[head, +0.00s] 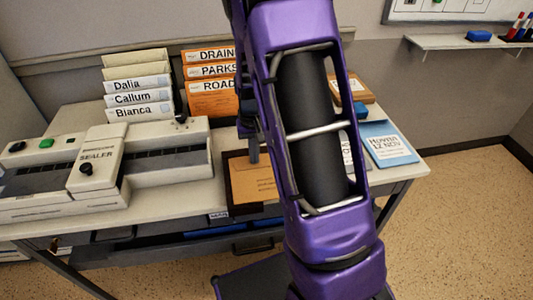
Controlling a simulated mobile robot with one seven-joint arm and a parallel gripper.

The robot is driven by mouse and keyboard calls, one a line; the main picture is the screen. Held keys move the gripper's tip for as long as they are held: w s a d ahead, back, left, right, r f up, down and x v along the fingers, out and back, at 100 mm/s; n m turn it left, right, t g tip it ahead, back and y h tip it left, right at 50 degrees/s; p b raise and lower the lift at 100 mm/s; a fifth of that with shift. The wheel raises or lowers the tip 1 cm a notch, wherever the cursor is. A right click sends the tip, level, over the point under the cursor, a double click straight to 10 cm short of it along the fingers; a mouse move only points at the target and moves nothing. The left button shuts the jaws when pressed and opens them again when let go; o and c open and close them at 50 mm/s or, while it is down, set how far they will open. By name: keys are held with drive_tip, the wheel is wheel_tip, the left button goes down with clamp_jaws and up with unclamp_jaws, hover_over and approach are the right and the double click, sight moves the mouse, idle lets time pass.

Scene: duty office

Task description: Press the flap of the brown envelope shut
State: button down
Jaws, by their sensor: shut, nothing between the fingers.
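The brown envelope (252,188) lies on the table near its front edge, in the middle of the head view. Its right part is hidden behind my purple arm. A darker brown strip shows along its left and upper edges; I cannot tell how its flap stands. My gripper (253,158) shows as a dark narrow shape just left of the arm, pointing down over the far part of the envelope. It is shut and empty. I cannot tell whether its tip touches the paper.
A sealer machine (98,160) fills the table's left. White binders (138,95) and orange folders (208,82) stand behind. A blue booklet (388,143) lies at the right, with a brown box (356,90) behind it. Drawers sit under the table.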

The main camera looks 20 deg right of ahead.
drive_tip(key=shift+r, duration=0.15)
wheel_tip(320, 180, up, 9)
drive_tip(key=p, duration=0.6)
drive_tip(key=shift+p, duration=0.3)
idle(0.5)
